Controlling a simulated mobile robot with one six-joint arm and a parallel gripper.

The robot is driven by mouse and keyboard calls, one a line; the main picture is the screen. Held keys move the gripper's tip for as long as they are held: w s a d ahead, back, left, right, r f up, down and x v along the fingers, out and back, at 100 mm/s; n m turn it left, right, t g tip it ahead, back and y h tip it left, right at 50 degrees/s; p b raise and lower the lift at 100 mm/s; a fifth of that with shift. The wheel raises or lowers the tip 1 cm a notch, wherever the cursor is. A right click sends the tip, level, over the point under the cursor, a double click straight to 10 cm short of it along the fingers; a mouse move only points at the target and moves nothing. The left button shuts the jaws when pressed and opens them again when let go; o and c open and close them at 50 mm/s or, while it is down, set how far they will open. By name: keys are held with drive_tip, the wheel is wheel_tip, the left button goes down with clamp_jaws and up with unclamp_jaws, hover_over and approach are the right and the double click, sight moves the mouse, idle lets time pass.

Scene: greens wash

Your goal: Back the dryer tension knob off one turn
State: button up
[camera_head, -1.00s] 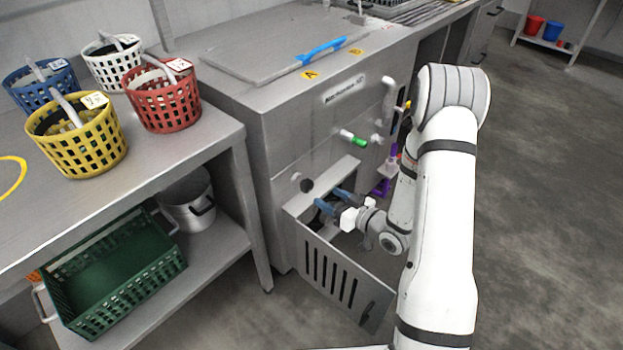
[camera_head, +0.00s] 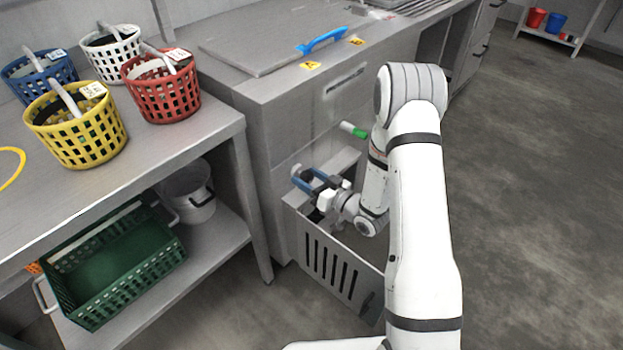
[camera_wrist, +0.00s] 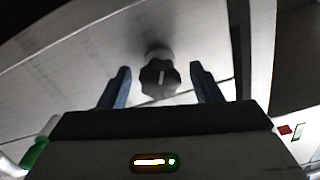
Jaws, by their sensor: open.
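The dryer tension knob (camera_wrist: 160,77) is a black lobed knob with a white pointer line, on a pale collar against a grey metal panel, in the wrist view. My gripper (camera_wrist: 161,73) is open, with one blue finger on each side of the knob. Gaps show between the fingers and the knob, so neither finger appears to touch it. In the head view my gripper (camera_head: 301,178) is at the upper left of the opened front compartment. The knob is hard to make out there, near the fingertips.
A slotted panel (camera_head: 337,271) hangs open below my gripper. A green-tipped handle (camera_head: 354,130) sticks out of the machine front above. At left, a steel table (camera_head: 130,165) bears several baskets, with a green crate (camera_head: 115,262) and pot (camera_head: 190,190) below.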

drive_tip(key=shift+c, duration=0.5)
drive_tip(key=c, duration=0.9)
drive_tip(key=shift+d, duration=0.15)
drive_tip(key=shift+n+b, duration=0.3)
drive_tip(key=shift+b, duration=0.15)
